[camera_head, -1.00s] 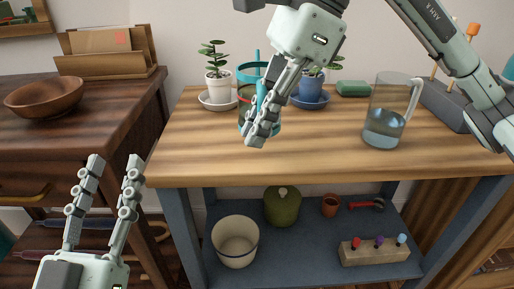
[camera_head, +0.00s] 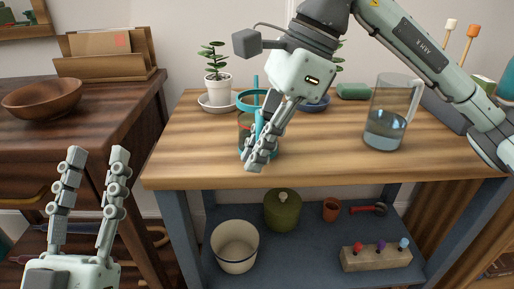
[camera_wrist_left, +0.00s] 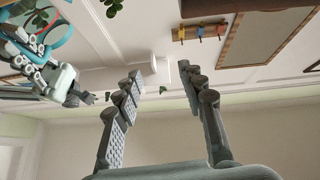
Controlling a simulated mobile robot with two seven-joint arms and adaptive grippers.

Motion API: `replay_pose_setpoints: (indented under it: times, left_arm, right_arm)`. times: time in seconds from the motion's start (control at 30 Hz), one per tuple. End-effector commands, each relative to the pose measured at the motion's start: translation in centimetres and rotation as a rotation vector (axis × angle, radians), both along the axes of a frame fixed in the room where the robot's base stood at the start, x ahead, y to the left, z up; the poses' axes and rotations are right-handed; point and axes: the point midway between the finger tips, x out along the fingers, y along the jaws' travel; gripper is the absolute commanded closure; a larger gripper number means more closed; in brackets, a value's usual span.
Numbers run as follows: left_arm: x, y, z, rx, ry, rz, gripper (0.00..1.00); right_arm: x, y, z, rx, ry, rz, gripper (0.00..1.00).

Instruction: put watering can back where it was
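The teal watering can (camera_head: 243,98) is over the front left part of the workbench top, largely hidden behind my right gripper. My right gripper (camera_head: 258,152) comes down from above with its fingers closed around the can's side, seemingly at the handle. Whether the can's base touches the wood is hidden. Part of the can's teal rim (camera_wrist_left: 60,38) also shows at the top left of the left wrist view, beside the right gripper's fingers. My left gripper (camera_head: 95,165) is open and empty, pointing up in front of the dark cabinet; its two spread fingers also show in the left wrist view (camera_wrist_left: 158,90).
A potted plant (camera_head: 217,85) on a white saucer stands behind the can, and a blue saucer (camera_head: 315,104) is partly hidden by my right arm. A glass pitcher (camera_head: 388,115) with water stands to the right. The lower shelf holds a cream pot (camera_head: 235,246) and a green jar (camera_head: 282,211).

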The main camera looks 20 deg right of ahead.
Motion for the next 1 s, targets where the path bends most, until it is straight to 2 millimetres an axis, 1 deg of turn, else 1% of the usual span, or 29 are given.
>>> replay_pose_setpoints:
  times: [0.03, 0.13, 0.17, 0.43, 0.5, 0.57, 0.67, 0.9, 1.0]
  left_arm:
    - [0.0, 0.0, 0.1, -0.001, -0.003, 0.0, 0.6]
    - [0.0, 0.0, 0.0, 0.0, -0.001, 0.0, 0.6]
    - [0.0, 0.0, 0.0, 0.0, -0.001, 0.0, 0.6]
    - [0.0, 0.0, 0.1, 0.001, 0.001, 0.001, 0.6]
    - [0.1, 0.0, 0.1, 0.004, 0.009, 0.001, 0.6]
    - [0.4, -0.2, -0.3, 0.017, 0.047, -0.002, 0.6]
    - [0.6, -0.4, -0.8, 0.028, 0.08, -0.005, 0.6]
    - [1.1, -0.9, -2.5, 0.067, 0.197, -0.014, 0.6]
    - [1.3, -1.1, -3.2, 0.083, 0.241, -0.017, 0.6]
  right_arm:
    - [0.0, 0.0, 0.0, 0.0, 0.0, 0.0, 0.84]
    - [0.0, 0.0, 0.0, 0.0, 0.0, 0.0, 0.72]
    - [0.0, 0.0, 0.0, 0.0, 0.0, 0.0, 0.7]
    - [0.0, 0.0, 0.1, 0.0, 0.0, 0.0, 0.7]
    - [0.0, 0.0, 0.3, 0.0, 0.0, 0.0, 0.7]
    - [0.0, 0.0, 0.7, 0.0, -0.001, 0.0, 0.7]
    - [0.1, -0.8, 2.3, 0.001, -0.004, -0.004, 0.7]
    - [-0.1, -2.9, 7.3, 0.002, -0.003, -0.003, 0.7]
    - [-0.2, -3.7, 8.9, 0.001, -0.002, -0.002, 0.7]
